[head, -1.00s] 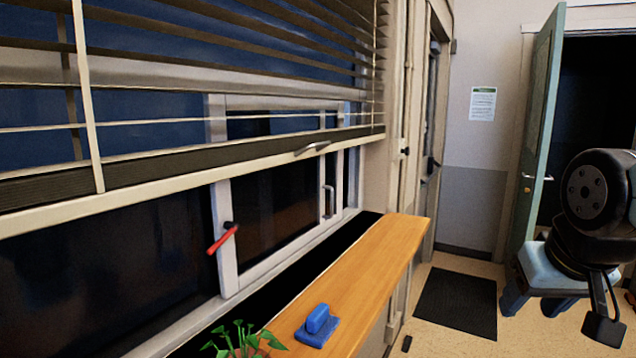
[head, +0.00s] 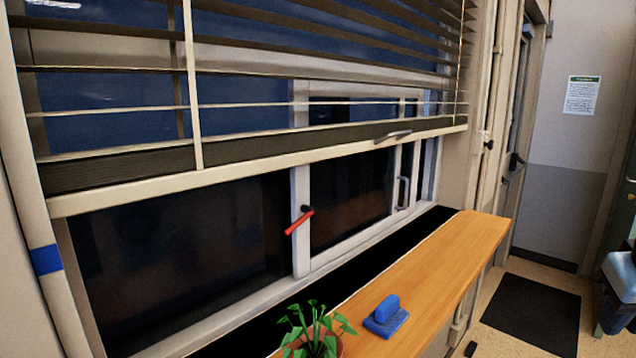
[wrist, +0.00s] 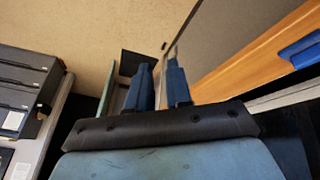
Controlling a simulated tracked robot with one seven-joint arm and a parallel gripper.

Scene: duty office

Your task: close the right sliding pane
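The right sliding pane (head: 349,205) sits in the window under the raised blind, with a pale frame and dark glass. A pale vertical pull handle (head: 403,193) is on its right-hand stile. A narrow dark strip shows between that stile and the window's right jamb; I cannot tell its exact width. A red lever (head: 299,222) is on the upright at the pane's left side. In the wrist view my gripper (wrist: 159,66) shows two blue fingers with a gap between them and nothing held. It is away from the pane, with the wooden sill to its right.
A wooden sill (head: 437,270) runs below the window, holding a blue block-like object (head: 386,316) and a potted plant (head: 316,328). The blind's bottom rail (head: 262,172) hangs across the upper window. A dark mat (head: 533,313) lies on the floor at right.

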